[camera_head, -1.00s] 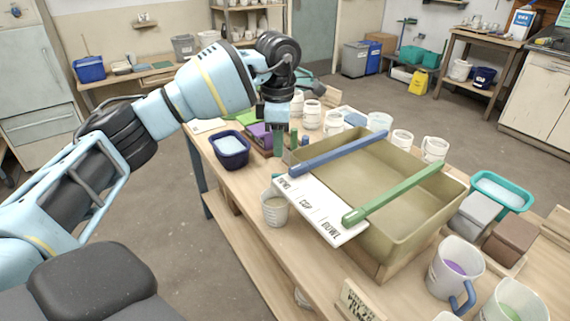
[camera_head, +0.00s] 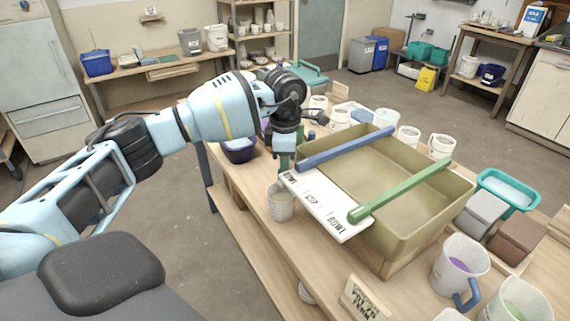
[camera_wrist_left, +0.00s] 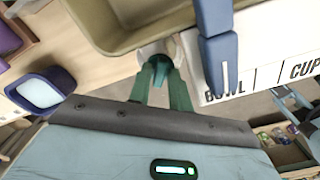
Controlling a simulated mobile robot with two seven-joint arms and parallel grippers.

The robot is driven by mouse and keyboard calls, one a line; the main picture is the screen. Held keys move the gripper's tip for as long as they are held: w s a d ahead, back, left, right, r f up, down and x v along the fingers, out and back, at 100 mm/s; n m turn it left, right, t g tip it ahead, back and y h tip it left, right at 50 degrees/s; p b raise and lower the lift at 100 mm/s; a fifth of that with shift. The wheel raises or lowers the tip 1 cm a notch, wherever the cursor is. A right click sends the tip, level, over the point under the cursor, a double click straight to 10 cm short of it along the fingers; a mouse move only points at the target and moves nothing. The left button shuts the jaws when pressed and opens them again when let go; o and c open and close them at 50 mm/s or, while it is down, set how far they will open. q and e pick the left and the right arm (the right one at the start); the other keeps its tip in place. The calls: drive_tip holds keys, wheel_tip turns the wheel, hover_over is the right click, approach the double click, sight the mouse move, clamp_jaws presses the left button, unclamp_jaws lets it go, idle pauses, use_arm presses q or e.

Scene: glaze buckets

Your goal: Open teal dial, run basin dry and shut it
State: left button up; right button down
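The beige basin (camera_head: 440,205) stands on the workbench, with a blue bar (camera_head: 345,149) and a green bar (camera_head: 400,190) across it. I cannot tell how much liquid it holds. The teal dial (camera_wrist_left: 160,66) shows at a white round fitting below the basin's wall (camera_wrist_left: 118,38) in the left wrist view; in the head view it is hidden. My left gripper (camera_head: 285,162) points down by the basin's near left corner. In the wrist view its green fingers (camera_wrist_left: 161,82) are apart, one on each side of the dial; contact is unclear. My right gripper is out of view.
A white label board (camera_head: 322,208) lies along the basin's near side. A small bucket (camera_head: 281,207) stands below it. A dark blue tub (camera_head: 238,152) is left of the gripper, several white mugs (camera_head: 408,137) behind the basin, measuring jugs (camera_head: 459,265) at front right.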

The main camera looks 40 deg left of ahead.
use_arm(q)
clamp_jaws()
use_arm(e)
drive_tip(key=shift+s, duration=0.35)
use_arm(q)
drive_tip(key=n+p, duration=0.2)
drive_tip(key=shift+r+n, duration=0.3)
drive_tip(key=shift+f+n, duration=0.1)
drive_tip(key=shift+n, duration=0.4)
drive_tip(key=shift+f+n+p, duration=0.15)
drive_tip(key=shift+n+p, duration=0.15)
drive_tip(key=shift+p, duration=0.05)
drive_tip(key=shift+f, duration=0.1)
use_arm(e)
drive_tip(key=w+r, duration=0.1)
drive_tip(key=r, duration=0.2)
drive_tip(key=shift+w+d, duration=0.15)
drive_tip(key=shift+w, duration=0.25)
use_arm(q)
unclamp_jaws()
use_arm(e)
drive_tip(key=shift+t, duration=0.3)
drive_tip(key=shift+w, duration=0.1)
